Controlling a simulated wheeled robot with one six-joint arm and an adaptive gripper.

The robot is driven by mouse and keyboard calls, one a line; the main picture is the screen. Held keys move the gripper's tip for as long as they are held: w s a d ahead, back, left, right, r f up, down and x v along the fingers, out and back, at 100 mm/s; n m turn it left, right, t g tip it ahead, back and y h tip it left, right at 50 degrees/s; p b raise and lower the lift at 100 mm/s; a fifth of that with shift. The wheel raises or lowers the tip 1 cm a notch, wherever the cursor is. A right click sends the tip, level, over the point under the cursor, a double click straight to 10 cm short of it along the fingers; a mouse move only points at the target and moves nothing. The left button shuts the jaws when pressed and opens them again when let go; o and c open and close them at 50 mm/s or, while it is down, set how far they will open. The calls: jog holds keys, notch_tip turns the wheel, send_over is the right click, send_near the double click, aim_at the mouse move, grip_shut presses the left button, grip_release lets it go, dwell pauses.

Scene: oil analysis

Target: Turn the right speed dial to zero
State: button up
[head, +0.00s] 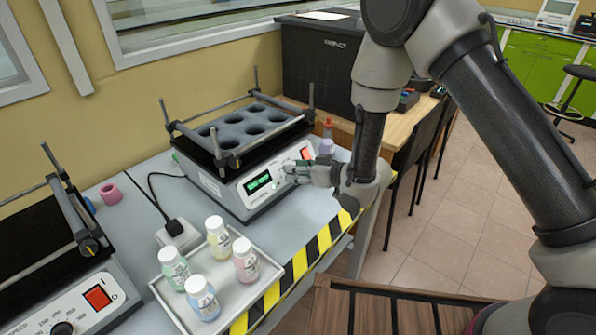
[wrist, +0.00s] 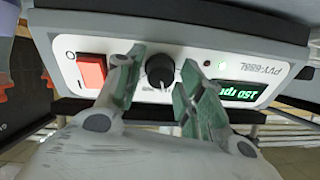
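The right shaker (head: 245,185) stands on the grey bench, its front panel facing the bench's striped edge. In the wrist view, which is upside down, its black speed dial (wrist: 160,70) sits between a red switch (wrist: 92,70) and a green lit display (wrist: 238,92) that appears to read 150 rpm. My gripper (wrist: 162,66) is open, with one green-padded finger on each side of the dial and a visible gap on both sides. In the head view my gripper (head: 296,172) is at the panel and hides the dial.
A white tray (head: 163,292) with several capped bottles stands in front of the right shaker. A left shaker (head: 75,285) with its own dial (head: 62,328) is at the lower left. A small bottle (head: 327,143) stands beyond the red switch. A power strip (head: 178,236) lies nearby.

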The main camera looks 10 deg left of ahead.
jog(key=c, duration=0.6)
jog(key=shift+n, duration=0.5)
jog(key=n, duration=0.7)
jog(key=n+g+h, duration=0.1)
jog(key=n, duration=0.5)
jog(key=shift+a+r+n, duration=0.1)
jog(key=shift+n, duration=0.3)
